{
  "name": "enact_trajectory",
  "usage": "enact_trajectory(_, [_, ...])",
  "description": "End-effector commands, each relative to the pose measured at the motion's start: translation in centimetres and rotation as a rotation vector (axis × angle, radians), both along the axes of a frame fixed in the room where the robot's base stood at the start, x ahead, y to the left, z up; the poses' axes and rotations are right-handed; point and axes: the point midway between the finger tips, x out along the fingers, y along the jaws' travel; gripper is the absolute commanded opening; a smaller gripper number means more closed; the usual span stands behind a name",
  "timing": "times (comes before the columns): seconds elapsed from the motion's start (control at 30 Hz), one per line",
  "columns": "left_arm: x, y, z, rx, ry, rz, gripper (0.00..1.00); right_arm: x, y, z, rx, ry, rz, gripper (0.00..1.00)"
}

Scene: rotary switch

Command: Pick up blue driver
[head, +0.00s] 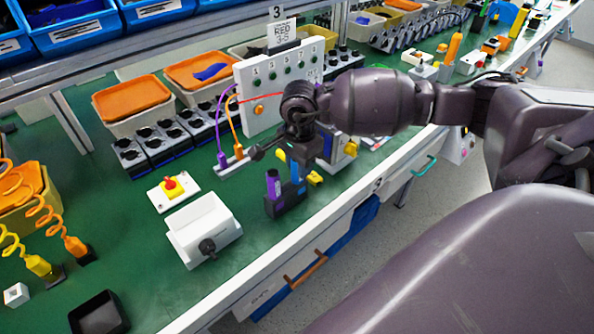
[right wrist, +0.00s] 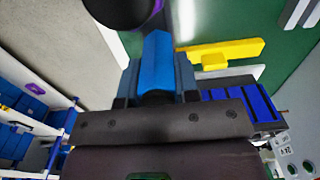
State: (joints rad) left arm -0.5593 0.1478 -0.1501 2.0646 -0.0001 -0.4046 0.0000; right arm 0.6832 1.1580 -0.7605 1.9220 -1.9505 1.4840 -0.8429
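The blue driver (head: 294,172) stands upright in a small dark holder (head: 290,200) near the front edge of the green bench, beside a purple driver (head: 273,184). My right gripper (head: 300,152) is over the holder, around the upper part of the blue driver. In the right wrist view the blue driver (right wrist: 157,62) fills the narrow gap between the two fingers of my right gripper (right wrist: 157,85), with no clear space on either side. The driver's lower part is hidden in the holder. My left gripper is not in view.
A white box with a black knob (head: 205,230) and a red-and-yellow switch (head: 172,187) stand left of the holder. A white panel (head: 255,100) with orange and purple cables stands behind. Yellow pieces (head: 315,178) lie close right.

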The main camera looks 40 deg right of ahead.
Motion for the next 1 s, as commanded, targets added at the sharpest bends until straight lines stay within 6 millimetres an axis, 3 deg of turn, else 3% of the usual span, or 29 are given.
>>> enact_trajectory(0.1, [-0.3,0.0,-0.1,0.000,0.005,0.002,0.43,0.0,0.0,0.0,0.000,0.000,0.000,0.05])
enact_trajectory(0.33, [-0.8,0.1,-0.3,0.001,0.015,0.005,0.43,0.0,0.0,0.2,0.000,-0.001,0.000,0.05])
enact_trajectory(0.47, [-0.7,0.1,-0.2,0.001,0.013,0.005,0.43,0.1,0.0,1.3,0.000,-0.004,0.001,0.05])
enact_trajectory(0.67, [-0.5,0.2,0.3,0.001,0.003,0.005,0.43,0.1,0.0,5.2,-0.001,-0.008,0.001,0.05])
enact_trajectory(1.0, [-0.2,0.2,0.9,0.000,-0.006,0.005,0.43,0.1,0.0,13.9,0.000,-0.007,0.001,0.05])
